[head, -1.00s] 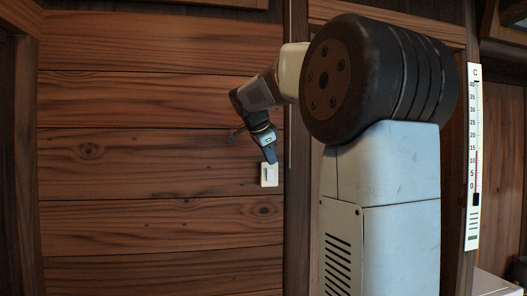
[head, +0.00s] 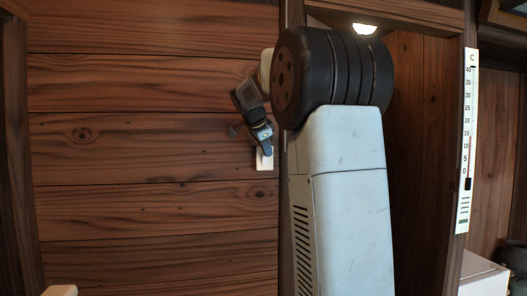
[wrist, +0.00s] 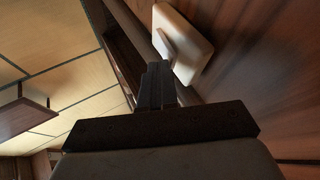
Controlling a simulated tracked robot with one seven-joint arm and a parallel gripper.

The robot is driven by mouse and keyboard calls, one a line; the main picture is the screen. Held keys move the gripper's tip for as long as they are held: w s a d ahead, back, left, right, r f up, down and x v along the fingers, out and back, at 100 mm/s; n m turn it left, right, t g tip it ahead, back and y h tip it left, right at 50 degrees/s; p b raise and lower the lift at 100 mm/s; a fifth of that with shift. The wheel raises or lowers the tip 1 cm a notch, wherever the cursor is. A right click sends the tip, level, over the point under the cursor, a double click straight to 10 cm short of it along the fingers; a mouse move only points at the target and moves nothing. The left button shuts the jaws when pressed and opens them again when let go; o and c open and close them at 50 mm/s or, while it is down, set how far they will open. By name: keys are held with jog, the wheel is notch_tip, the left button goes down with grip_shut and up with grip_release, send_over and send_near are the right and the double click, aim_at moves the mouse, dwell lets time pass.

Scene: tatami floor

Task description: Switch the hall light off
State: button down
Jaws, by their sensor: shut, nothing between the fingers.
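A small white wall switch (head: 265,160) is on the wooden plank wall, left of a dark post. My gripper (head: 267,150) is shut and empty, its tip in front of the switch and covering part of it. In the wrist view the switch plate (wrist: 188,42) is at the top, with a raised rocker (wrist: 164,46) at its left. My gripper's dark fingers (wrist: 160,68) are together right at the rocker. I cannot tell for sure whether they touch it. A lit lamp (head: 364,28) shows at the top behind my arm.
A thermometer board (head: 467,140) hangs on a post at the right. A white box-like surface (head: 483,275) stands low at the right. The plank wall (head: 140,130) left of the switch is clear. Tatami floor (wrist: 70,65) shows in the wrist view.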

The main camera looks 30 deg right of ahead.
jog(key=shift+w+d+r, duration=0.1)
jog(key=shift+w, duration=0.2)
jog(key=shift+r, duration=0.15)
jog(key=shift+r, duration=0.7)
jog(key=v, duration=1.2)
jog(key=shift+s+d, duration=0.3)
